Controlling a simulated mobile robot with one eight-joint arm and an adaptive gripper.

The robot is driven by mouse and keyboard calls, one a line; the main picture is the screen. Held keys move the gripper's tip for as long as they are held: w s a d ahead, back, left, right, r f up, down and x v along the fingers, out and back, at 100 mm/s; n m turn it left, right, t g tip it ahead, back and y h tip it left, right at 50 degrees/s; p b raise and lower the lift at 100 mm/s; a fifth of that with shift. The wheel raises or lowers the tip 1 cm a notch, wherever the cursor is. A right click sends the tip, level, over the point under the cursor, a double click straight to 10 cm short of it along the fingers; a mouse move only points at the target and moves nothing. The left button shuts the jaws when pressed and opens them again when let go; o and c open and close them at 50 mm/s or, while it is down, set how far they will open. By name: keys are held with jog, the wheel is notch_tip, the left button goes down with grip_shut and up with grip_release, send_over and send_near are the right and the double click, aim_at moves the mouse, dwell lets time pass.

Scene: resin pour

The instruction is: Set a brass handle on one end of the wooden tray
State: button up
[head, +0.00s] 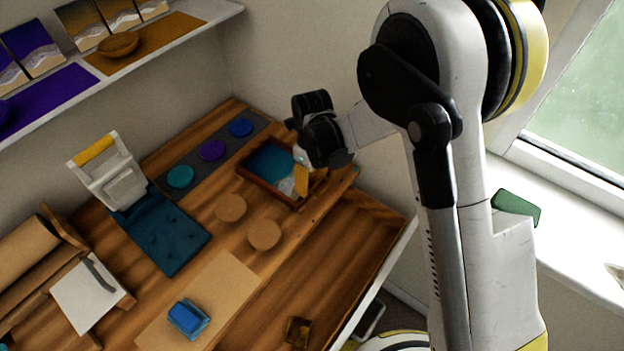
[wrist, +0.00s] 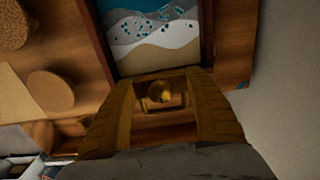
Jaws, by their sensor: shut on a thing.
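The wooden tray (head: 262,189) lies at the back right of the table, with blue, white and sand-coloured resin inside. Its dark side wall also shows in the wrist view (wrist: 97,40). My gripper (head: 303,181) is over the tray's right end, pointing down. In the wrist view my gripper (wrist: 164,98) is shut on a brass handle (wrist: 163,93), which sits between the fingertips close to the tray's near end. I cannot tell whether the handle touches the tray. Another brass-coloured piece (head: 298,331) lies at the front of the table.
Behind is a dark strip (head: 211,151) with teal, purple and blue discs. A teal mat (head: 165,238), a white press-like frame (head: 105,170) and a blue block (head: 188,318) stand further left. A wall is beside the tray.

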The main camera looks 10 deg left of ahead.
jog(key=shift+f, duration=0.1)
dwell(0.3)
jog(key=shift+f+b, duration=0.45)
jog(key=shift+b, duration=0.15)
jog(key=shift+s+d+f+b, duration=0.1)
jog(key=shift+s+f+b, duration=0.1)
jog(key=shift+f+b, duration=0.35)
jog(key=shift+c, duration=0.2)
dwell(0.6)
jog(key=shift+o, duration=0.2)
jog(key=shift+f+b, duration=0.25)
jog(key=shift+b, duration=0.7)
dwell(2.4)
dwell(0.3)
jog(key=o, duration=1.6)
jog(key=shift+w, duration=0.15)
jog(key=shift+r+p, duration=2.45)
jog(key=shift+r, duration=1.65)
